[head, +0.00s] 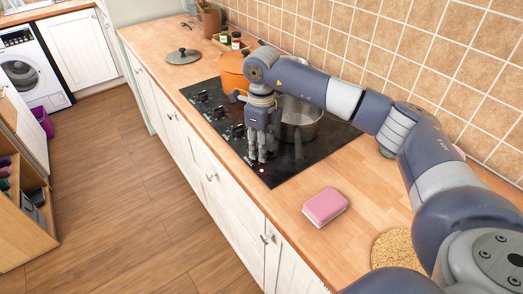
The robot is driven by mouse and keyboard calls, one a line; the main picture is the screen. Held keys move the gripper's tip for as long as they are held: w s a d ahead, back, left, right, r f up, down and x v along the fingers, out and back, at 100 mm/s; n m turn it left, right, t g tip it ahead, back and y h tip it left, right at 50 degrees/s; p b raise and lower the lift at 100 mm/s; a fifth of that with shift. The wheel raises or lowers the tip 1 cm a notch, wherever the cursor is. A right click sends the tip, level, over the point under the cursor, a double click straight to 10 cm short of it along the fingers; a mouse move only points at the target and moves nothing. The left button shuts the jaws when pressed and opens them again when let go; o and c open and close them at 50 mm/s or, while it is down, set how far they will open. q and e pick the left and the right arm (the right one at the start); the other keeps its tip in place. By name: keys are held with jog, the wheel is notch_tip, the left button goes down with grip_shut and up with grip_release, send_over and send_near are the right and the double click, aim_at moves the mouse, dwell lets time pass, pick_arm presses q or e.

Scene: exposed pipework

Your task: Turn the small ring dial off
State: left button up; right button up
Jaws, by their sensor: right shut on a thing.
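The black hob (315,158) is set into the wooden worktop, with several dark dials along its front edge. My right gripper (257,157) reaches down over the front edge of the hob, at the near end of the dial row. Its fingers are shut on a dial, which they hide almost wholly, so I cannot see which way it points. A small red light (262,170) shows on the hob just beside the fingertips. Other dials (219,110) stand free farther along the row. My left gripper is not in view.
A steel pan (300,120) and an orange pot (231,72) stand on the hob, close behind my right arm and gripper. A pink sponge (325,206) lies on the near worktop. A pot lid (183,56) lies on the far worktop. The floor beside the cupboards is clear.

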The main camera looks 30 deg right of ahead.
jog(key=n+b, duration=0.2)
jog(key=n, duration=0.3)
jog(key=shift+w+n, duration=0.1)
jog(key=shift+n, duration=0.2)
jog(key=shift+n+b, duration=0.6)
jog(key=shift+n, duration=1.5)
jog(key=shift+d+r, duration=0.1)
jog(key=o, duration=1.1)
jog(key=shift+c, duration=0.2)
notch_tip(320, 180, up, 12)
